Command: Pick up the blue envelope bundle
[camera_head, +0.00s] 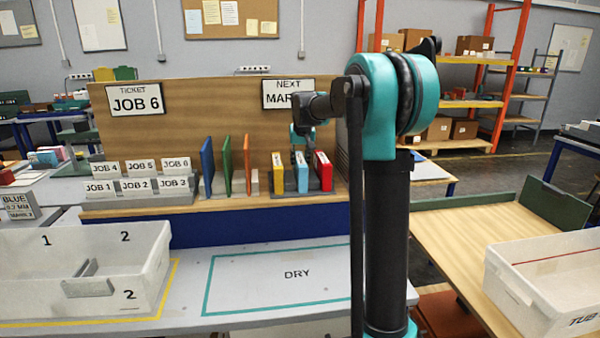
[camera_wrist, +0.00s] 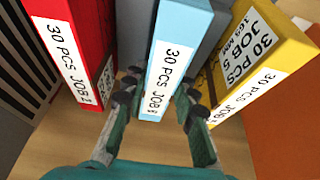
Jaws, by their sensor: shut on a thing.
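The light blue envelope bundle (camera_head: 301,177) stands upright in a grey holder on the wooden shelf, between a yellow bundle (camera_head: 278,170) and a red bundle (camera_head: 324,172). In the wrist view the blue bundle (camera_wrist: 168,75) has a white label reading "30 PCS JOB" and a partly hidden number. My gripper (camera_wrist: 158,100) is shut on it, one finger on each side of its labelled edge. In the head view my gripper (camera_head: 301,152) comes down from above onto the blue bundle. The red bundle (camera_wrist: 80,50) and the yellow bundle (camera_wrist: 265,60) stand close beside the fingers.
Blue, green and orange upright panels (camera_head: 228,166) stand left of the bundles. A backboard with a "JOB 6" ticket (camera_head: 135,100) rises behind. A grey table with a "DRY" outline (camera_head: 275,280) lies clear in front. A white bin (camera_head: 150,260) sits at left.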

